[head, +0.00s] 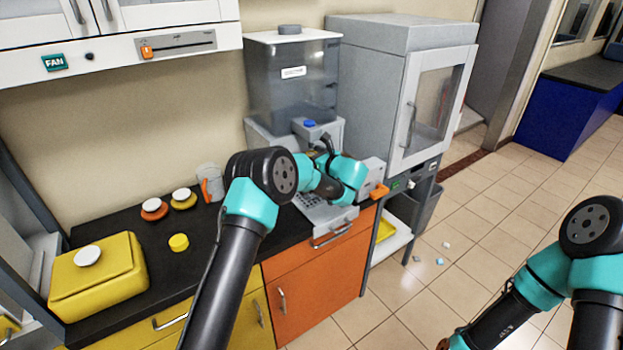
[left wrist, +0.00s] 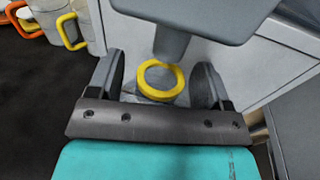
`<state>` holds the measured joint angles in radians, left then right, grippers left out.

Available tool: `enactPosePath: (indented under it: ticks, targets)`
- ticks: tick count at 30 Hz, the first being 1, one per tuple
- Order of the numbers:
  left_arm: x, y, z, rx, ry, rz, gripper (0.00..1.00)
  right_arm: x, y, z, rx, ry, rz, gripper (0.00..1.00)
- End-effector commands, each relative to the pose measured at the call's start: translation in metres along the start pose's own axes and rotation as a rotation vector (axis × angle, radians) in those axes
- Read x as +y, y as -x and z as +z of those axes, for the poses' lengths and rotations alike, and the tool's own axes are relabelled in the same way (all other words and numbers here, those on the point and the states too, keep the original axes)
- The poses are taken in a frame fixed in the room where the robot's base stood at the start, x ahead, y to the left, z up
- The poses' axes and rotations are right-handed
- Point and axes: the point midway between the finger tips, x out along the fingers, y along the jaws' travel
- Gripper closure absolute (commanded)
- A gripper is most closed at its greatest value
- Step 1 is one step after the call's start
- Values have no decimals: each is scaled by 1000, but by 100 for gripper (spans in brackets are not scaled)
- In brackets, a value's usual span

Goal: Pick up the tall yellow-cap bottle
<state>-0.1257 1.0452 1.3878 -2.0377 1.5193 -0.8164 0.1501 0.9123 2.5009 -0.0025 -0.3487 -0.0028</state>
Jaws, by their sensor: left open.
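In the left wrist view, a yellow ring (left wrist: 161,80) sits on a pale vessel directly under a grey nozzle. It looks like the yellow-topped bottle, but its body is mostly hidden by my gripper. My left gripper (left wrist: 160,85) is open, with one finger on each side of the ring and visible gaps between. In the head view my left gripper (head: 326,148) is by the dispenser's base, and the bottle is hidden behind my arm. A low yellow cap (head: 179,242) lies on the counter to the left.
The grey dispenser (head: 290,85) stands at the back of the dark counter (head: 190,270), with its head close above my left gripper. A cup with an orange handle (head: 210,183), a yellow container (head: 97,275) and two lidded jars stand left. A glass-door cabinet (head: 425,105) is right.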

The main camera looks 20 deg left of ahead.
Motion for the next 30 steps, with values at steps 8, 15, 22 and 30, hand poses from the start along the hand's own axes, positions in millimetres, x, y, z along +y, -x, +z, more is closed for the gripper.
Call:
enactPosePath:
  ticks: [8,15,22,30]
  targets:
    - [0,0,0,1,-1,0,27,0,0,0,0,0,0,53]
    - [0,0,0,1,-1,0,32,0,0,0,0,0,0,53]
    - [0,0,0,1,-1,0,54,0,0,0,0,0,0,53]
    - [0,0,-1,1,-1,0,80,0,0,0,0,0,0,53]
